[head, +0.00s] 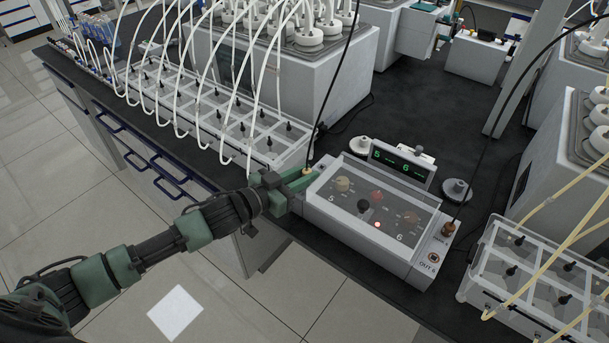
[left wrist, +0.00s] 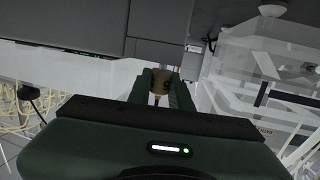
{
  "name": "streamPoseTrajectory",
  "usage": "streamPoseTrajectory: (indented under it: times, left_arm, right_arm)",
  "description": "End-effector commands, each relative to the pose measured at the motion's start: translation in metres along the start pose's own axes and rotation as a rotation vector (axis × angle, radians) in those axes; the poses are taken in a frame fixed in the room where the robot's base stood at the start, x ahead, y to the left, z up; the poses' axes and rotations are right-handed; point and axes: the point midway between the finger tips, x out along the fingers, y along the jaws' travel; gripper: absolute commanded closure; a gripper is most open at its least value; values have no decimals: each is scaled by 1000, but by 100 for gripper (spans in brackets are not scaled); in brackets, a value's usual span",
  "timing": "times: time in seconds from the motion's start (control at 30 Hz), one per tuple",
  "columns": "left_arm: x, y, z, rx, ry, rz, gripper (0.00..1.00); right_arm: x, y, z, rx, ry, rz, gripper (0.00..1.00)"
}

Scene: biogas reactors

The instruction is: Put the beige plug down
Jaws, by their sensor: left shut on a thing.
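My left gripper (head: 300,179) is at the left end of the white control box (head: 362,238), close to its top edge. It is shut on the beige plug (head: 307,171), whose top shows between the fingertips. A thin black cable rises from around the plug. In the left wrist view the beige plug (left wrist: 158,82) is clasped between the two green fingers (left wrist: 157,95) and has a dark mark on its side. I cannot tell whether its lower end touches the box or a socket. My right gripper is not in view.
Under the box's clear cover are several knobs, including a red one (head: 376,197). A second cabled plug (head: 448,229) stands at the box's right end, above the OUT 6 socket (head: 433,258). White racks with tubes (head: 210,115) stand behind left. Dark bench top (head: 440,110) is free behind the box.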

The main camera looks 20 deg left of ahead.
Motion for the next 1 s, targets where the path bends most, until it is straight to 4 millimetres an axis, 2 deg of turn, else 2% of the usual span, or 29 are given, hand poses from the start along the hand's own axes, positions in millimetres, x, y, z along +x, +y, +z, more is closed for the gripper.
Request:
streamPoseTrajectory:
  times: [0.1,0.27,0.3,0.37,1.0]
  left_arm:
    - [1,0,10,-1,-7,-3,100]
    - [0,0,14,-1,-13,-3,100]
    - [0,0,15,-2,-15,-3,74]
    - [0,1,16,-2,-15,-2,58]
    - [1,1,9,0,-1,1,58]
  right_arm:
    - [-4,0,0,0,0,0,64]
    - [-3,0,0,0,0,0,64]
    - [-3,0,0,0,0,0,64]
    - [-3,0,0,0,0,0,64]
    - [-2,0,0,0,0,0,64]
